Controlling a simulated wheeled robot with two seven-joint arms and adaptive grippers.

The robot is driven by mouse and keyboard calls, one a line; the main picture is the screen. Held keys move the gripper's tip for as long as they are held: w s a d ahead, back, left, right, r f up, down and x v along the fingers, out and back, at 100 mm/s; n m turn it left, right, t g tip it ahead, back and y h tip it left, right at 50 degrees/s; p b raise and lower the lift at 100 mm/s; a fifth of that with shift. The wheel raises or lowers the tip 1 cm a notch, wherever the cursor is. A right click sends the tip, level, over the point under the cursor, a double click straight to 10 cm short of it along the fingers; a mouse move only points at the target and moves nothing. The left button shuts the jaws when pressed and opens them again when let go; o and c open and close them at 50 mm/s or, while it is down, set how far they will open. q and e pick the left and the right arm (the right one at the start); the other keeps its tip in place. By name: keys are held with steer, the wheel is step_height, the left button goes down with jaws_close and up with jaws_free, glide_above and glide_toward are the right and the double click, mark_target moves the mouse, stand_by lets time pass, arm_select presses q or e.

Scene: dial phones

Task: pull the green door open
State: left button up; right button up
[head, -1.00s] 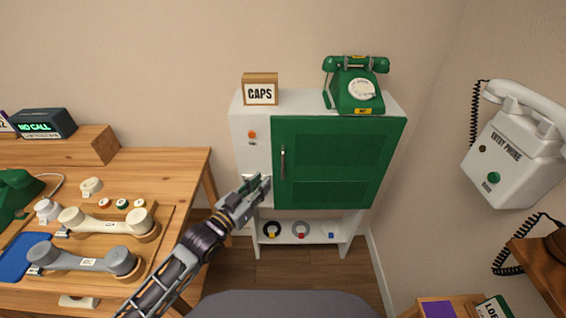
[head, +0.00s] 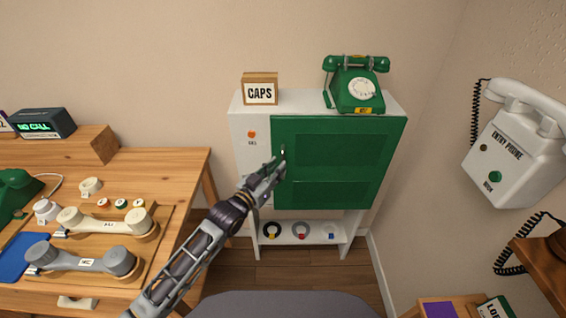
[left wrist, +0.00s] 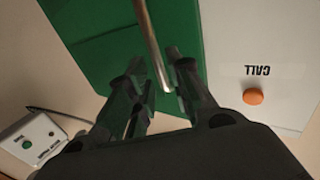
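The green door (head: 335,150) is the front of a white cabinet (head: 252,175) and looks closed. Its upright metal handle (head: 283,152) is on the door's left side; my gripper hides its lower part in the head view. My left gripper (head: 274,168) is at the handle. In the left wrist view the two dark fingers (left wrist: 156,62) are apart, with the handle (left wrist: 150,40) running between them. A gap shows beside the bar, so the fingers do not look closed on it. My right gripper is in neither view.
A green dial phone (head: 356,88) and a CAPS sign (head: 260,90) stand on the cabinet. A wooden desk (head: 185,165) with handsets is on the left. A white entry phone (head: 515,155) hangs on the right wall. Floor in front of the cabinet is partly clear.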

arm_select(q)
steer(key=shift+x, duration=2.15)
jaws_close()
